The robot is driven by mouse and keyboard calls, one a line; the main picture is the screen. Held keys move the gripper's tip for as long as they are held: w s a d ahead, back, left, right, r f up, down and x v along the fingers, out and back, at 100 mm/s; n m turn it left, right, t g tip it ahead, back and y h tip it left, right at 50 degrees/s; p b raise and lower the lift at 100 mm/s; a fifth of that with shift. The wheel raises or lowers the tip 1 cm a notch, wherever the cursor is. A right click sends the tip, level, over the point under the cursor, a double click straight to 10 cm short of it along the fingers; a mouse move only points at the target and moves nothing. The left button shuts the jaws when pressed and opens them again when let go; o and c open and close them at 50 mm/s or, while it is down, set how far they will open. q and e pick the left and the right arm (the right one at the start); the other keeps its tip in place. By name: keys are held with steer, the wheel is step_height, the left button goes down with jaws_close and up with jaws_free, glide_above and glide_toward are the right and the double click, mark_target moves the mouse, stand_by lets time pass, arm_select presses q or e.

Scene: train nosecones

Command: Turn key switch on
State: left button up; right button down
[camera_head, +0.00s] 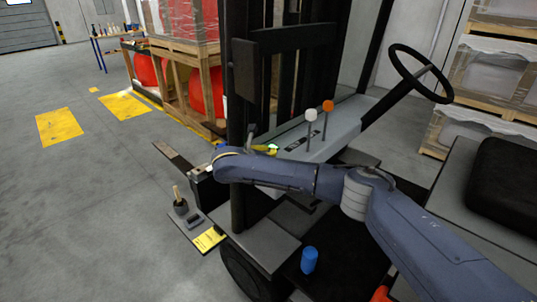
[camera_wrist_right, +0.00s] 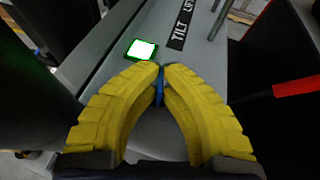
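The key switch shows in the right wrist view as a thin blue piece (camera_wrist_right: 159,88), mostly hidden between the yellow fingers of my right gripper (camera_wrist_right: 161,68). The fingertips come together around it over the grey console. In the head view my right gripper (camera_head: 263,149) reaches the left end of the console (camera_head: 335,130), beside the dark mast. The key cannot be made out there, and its turn angle cannot be read. A small lit white panel with a green edge (camera_wrist_right: 141,49) sits just beyond the fingertips. My left gripper is not in view.
Levers with a white knob (camera_head: 312,114) and an orange knob (camera_head: 328,105) stand on the console, right of my gripper. A steering wheel (camera_head: 420,73) is farther right. The TILT label (camera_wrist_right: 179,31) lies past the panel. A blue cylinder (camera_head: 309,260) stands below my arm.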

steer(key=shift+d, duration=0.1)
steer(key=c, duration=1.6)
jaws_free()
steer(key=shift+s+a+r, duration=0.15)
steer(key=shift+s+a, duration=0.2)
steer(key=v, duration=1.1)
steer(key=shift+d+r, duration=0.1)
